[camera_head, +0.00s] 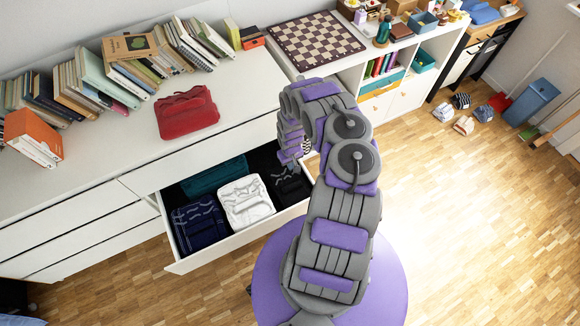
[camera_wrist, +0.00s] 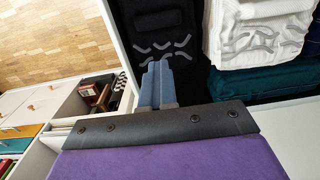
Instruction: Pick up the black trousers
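The black trousers (camera_head: 290,183) lie folded at the right end of the open drawer (camera_head: 240,236), partly behind my arm. In the wrist view the black trousers (camera_wrist: 160,18) show as dark cloth with grey wavy marks. My gripper (camera_wrist: 161,66) points at the near edge of this cloth. Its two blue-grey fingers are close together, with nothing visible between them. I cannot tell whether the tips touch the cloth. In the head view the fingers are not clear.
White folded clothing (camera_head: 246,201) lies beside the black trousers, with navy (camera_head: 198,222) and teal (camera_head: 214,176) clothing further left. A red folded garment (camera_head: 187,112), books and a chessboard (camera_head: 316,40) are on the cabinet top. The drawer walls surround the clothes. Floor at right is mostly clear.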

